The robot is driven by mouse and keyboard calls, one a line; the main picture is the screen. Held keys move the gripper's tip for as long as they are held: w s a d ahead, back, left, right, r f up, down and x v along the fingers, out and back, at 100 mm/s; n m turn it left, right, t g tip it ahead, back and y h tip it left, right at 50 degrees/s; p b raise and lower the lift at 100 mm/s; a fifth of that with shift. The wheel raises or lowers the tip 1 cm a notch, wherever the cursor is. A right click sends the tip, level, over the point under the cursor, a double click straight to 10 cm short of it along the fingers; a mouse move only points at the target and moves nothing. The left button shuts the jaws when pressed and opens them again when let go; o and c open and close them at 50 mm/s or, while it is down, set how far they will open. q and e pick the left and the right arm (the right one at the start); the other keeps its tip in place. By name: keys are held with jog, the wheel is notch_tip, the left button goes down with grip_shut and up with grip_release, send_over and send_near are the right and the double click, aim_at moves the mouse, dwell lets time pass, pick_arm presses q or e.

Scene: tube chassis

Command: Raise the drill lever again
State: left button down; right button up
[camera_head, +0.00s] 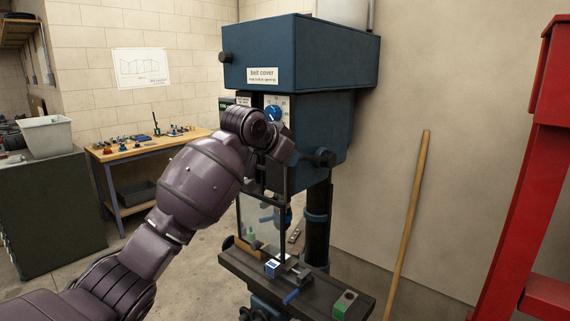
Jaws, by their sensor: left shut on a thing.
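The drill press has a blue head with a belt cover (300,60) on a black column (318,222). My left arm reaches in from the left, and its wrist is in front of the press head. My left gripper (287,153) is at the head's lower front, shut on the drill lever (325,158); a dark round knob of the lever shows just right of the gripper. The fingertips and the rest of the lever are mostly hidden by my wrist. The drill chuck (283,216) hangs below the head, above the press table (322,291). My right gripper is out of view.
On the press table are a small blue-and-white block (272,268) and a green-topped block (345,302). A wooden pole (408,220) leans on the wall at right, beside a red frame (520,180). A workbench (150,148) stands behind at left.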

pick_arm(q)
jog(key=shift+r, duration=0.25)
jog(key=c, duration=1)
grip_release()
jog(key=shift+o, duration=0.2)
jog(key=b+v, duration=0.2)
jog(key=v, duration=0.8)
jog(key=shift+s+r, duration=0.25)
jog(key=shift+a, duration=0.15)
